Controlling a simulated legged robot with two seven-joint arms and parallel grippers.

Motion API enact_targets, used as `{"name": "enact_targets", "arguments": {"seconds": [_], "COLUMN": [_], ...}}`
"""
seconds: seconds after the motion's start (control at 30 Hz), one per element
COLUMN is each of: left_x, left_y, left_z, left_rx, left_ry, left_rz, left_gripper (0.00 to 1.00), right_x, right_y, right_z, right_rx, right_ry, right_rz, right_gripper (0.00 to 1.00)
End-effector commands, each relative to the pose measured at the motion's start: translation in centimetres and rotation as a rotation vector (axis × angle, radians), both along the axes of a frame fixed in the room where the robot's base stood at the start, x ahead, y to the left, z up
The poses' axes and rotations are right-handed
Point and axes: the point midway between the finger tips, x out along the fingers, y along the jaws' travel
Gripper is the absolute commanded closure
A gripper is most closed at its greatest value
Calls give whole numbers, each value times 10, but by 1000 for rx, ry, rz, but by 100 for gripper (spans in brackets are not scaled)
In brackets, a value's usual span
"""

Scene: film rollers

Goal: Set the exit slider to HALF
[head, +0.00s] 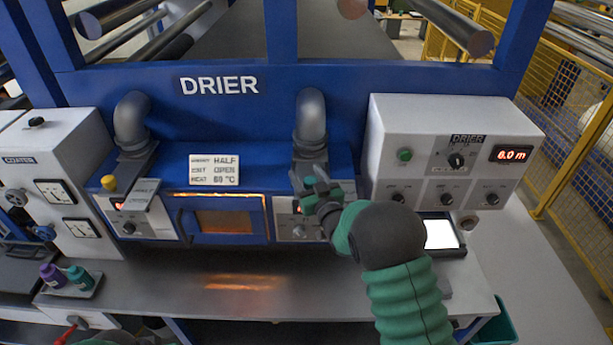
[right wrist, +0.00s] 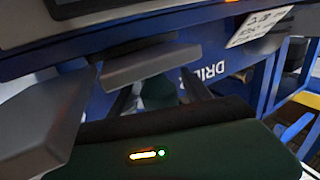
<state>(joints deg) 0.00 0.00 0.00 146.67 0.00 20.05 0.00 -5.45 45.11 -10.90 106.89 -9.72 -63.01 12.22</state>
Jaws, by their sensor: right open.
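The right-hand grey duct (head: 310,118) comes down on the blue drier and ends in a dark sloping plate (head: 310,152), which seems to be the exit slider's housing. My right gripper (head: 306,182) is open just in front of this plate and covers its lower part. No exit slider knob can be made out, so its setting cannot be told. Whether the gripper touches anything is unclear. The right wrist view is close, tilted and partly blurred, with dark grey blocks near the drier's upside-down lettering. My left gripper is not clearly seen; a green rounded part shows at bottom left.
A white card (head: 214,170) reads HALF, OPEN and 60 °C. The control box (head: 450,150) showing 8.0 m stands close to the right. The grey bench (head: 220,285) has clear room in front.

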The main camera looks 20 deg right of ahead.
Motion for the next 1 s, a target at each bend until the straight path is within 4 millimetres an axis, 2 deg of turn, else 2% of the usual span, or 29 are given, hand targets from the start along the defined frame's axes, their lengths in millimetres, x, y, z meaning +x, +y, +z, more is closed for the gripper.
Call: {"name": "enact_targets", "arguments": {"seconds": [0.17,0.27,0.5,0.7,0.83,1.0], "left_x": [0,0,0,0,0,0], "left_y": [0,0,0,0,0,0], "left_z": [-8,-20,-48,-60,-62,-62], "left_rx": [0,0,0,0,0,0], "left_ry": [0,0,0,0,0,0], "left_rz": [0,0,0,0,0,0], "left_gripper": [64,64,64,64,64,64], "right_x": [-13,-35,-106,-151,-163,-165], "right_y": [-2,-4,-13,-18,-19,-19], "right_z": [-2,-4,-6,-4,-3,-2], "right_rx": [0,1,1,1,0,0], "right_ry": [0,0,-1,0,2,2], "right_rz": [-1,-1,-2,-2,-1,-1], "right_gripper": [43,43,43,43,43,43]}}
